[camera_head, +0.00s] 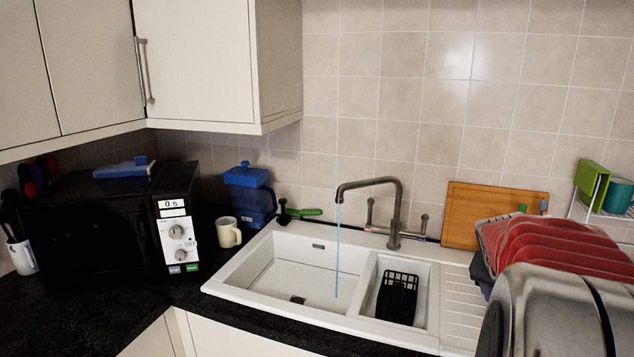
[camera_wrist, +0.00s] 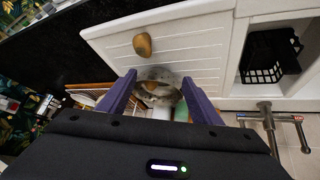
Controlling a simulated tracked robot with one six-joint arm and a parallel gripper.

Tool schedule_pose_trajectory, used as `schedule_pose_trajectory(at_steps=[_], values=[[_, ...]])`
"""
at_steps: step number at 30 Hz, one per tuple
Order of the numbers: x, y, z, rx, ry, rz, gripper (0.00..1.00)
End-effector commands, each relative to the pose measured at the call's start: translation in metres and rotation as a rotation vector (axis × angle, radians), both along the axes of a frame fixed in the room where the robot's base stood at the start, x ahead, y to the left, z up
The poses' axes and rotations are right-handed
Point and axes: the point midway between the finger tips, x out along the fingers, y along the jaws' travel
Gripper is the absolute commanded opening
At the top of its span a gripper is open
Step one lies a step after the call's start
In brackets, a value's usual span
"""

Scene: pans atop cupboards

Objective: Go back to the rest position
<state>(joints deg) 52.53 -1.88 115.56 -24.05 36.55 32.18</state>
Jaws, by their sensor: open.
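My gripper (camera_wrist: 159,78) shows in the wrist view as two purple fingers spread apart. I see nothing gripped between them. Behind the gap lies a pale, speckled round thing, partly hidden by the fingers, which I cannot identify. A brown potato-like object (camera_wrist: 142,44) lies on the white ribbed drainer (camera_wrist: 195,50), beyond the fingertips and apart from them.
Water runs from the tap (camera_head: 395,215) into the white sink (camera_head: 265,262). A black basket (camera_head: 397,298) sits in the small basin. A microwave (camera_head: 100,230), mug (camera_head: 228,232) and blue jug (camera_head: 250,195) stand left.

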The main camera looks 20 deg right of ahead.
Motion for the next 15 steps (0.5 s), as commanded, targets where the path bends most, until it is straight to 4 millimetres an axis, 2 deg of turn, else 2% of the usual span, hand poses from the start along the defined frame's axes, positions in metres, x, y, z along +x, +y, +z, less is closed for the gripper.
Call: schedule_pose_trajectory(at_steps=[1, 5, 9, 15], values=[[0.004, 0.022, -0.002, 0.019, 0.019, 0.048, 0.58], [0.014, 0.077, -0.009, 0.071, 0.067, 0.181, 0.58], [0.023, 0.143, -0.014, 0.117, 0.105, 0.344, 0.58], [0.027, 0.231, -0.019, 0.163, 0.136, 0.566, 0.58]])
